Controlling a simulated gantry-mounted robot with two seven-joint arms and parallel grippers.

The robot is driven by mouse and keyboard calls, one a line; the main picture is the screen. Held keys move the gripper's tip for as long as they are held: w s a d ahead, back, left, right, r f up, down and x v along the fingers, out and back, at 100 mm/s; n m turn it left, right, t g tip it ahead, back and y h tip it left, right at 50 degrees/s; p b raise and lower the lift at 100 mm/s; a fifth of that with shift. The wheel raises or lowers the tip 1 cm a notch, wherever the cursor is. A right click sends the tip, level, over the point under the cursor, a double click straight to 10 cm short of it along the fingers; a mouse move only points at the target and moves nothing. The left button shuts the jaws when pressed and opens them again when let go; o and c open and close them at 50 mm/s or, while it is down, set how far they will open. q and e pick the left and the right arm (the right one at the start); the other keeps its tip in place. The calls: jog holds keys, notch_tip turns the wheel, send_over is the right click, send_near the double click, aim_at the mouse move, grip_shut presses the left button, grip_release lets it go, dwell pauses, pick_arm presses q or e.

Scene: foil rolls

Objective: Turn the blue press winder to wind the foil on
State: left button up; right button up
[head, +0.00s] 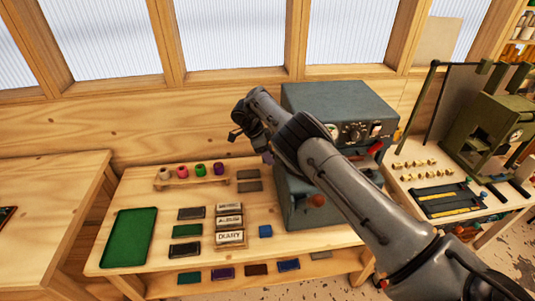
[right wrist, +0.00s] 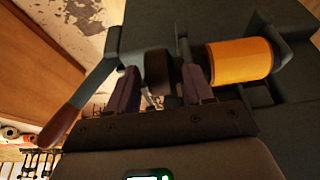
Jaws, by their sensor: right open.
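The blue-grey press (head: 335,97) stands at the back of the middle bench, with a dial and a red lever on its front. My right arm crosses in front of it and hides much of it. My right gripper (head: 268,157) is at the press's left side. In the right wrist view its fingers (right wrist: 158,85) are open, with a dark round hub (right wrist: 157,70) beyond and between them; I cannot tell whether they touch it. A grey crank with a red-brown handle (right wrist: 62,127) is at the left, outside the fingers. An orange-gold foil roll (right wrist: 240,61) is at the right. My left gripper is out of view.
Several coloured rolls stand on a small wooden rack (head: 200,178). An olive machine (head: 487,135) stands on the right bench.

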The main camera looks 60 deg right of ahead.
jog(key=shift+c, duration=0.3)
grip_shut()
jog(key=shift+r, duration=0.1)
jog(key=shift+s+d+r+t+y+p, duration=0.1)
jog(key=shift+t+y+p, duration=0.25)
jog(key=shift+t+y, duration=0.15)
jog(key=shift+s+d+t+y+p, duration=0.1)
jog(key=shift+t+y+p, duration=0.3)
jog(key=shift+t, duration=0.1)
jog(key=shift+s+d+t+y, duration=0.1)
jog(key=shift+t+y, duration=0.8)
jog(key=shift+t, duration=0.1)
jog(key=shift+t+y+b, duration=0.45)
jog(key=shift+t+y, duration=0.05)
jog(key=shift+t, duration=0.1)
